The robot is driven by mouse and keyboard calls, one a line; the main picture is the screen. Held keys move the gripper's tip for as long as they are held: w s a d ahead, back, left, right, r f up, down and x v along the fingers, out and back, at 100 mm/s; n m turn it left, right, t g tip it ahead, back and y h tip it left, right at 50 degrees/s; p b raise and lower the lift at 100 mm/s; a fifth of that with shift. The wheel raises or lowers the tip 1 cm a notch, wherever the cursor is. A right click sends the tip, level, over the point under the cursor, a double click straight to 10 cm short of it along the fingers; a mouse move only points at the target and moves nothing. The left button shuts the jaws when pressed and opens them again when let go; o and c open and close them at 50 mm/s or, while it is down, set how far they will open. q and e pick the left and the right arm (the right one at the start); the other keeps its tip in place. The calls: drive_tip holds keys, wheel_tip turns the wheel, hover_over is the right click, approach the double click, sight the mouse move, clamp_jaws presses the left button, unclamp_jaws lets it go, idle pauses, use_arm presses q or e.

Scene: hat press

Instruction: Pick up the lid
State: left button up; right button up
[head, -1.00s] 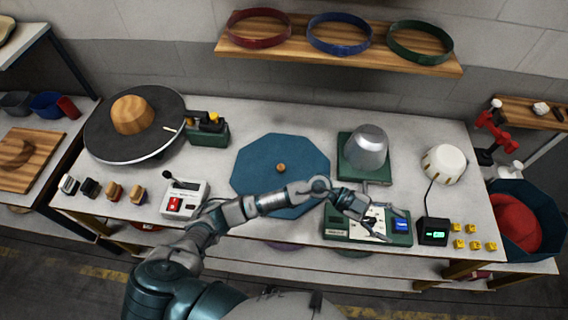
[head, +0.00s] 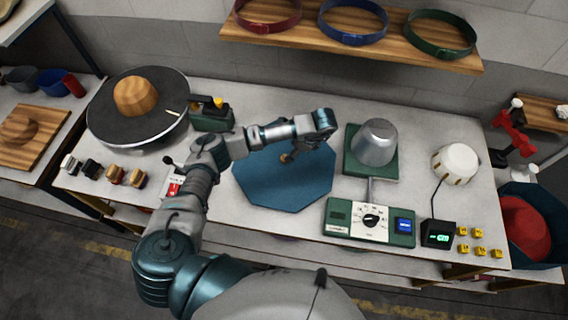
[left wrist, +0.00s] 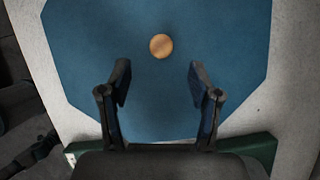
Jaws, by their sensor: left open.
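The lid is a flat blue octagon (head: 270,191) lying on the bench, with a small round wooden knob (left wrist: 161,46) at its middle. My left gripper (left wrist: 160,85) is above the lid, pointing down. In the left wrist view its two fingers stand wide apart, with nothing between them, and the knob lies just beyond the fingertips. My right gripper is not seen.
Right of the lid stand a metal dome (head: 375,143) on a green base and a control panel (head: 370,221) with a dial. A round dark disc (head: 110,128) with a wooden block is at left. Small yellow cubes (head: 479,250) lie at right.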

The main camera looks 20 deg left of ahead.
sight(284, 156)
use_arm(q)
drive_tip(key=x, duration=0.3)
drive_tip(key=shift+d+f, duration=0.2)
drive_tip(key=shift+f, duration=0.15)
drive_tip(key=x, duration=0.5)
drive_tip(key=shift+w+a+p, duration=0.2)
drive_tip(key=shift+a+p, duration=0.15)
drive_tip(key=shift+p, duration=0.05)
drive_tip(key=shift+d+r, duration=0.15)
drive_tip(key=shift+d, duration=0.2)
clamp_jaws()
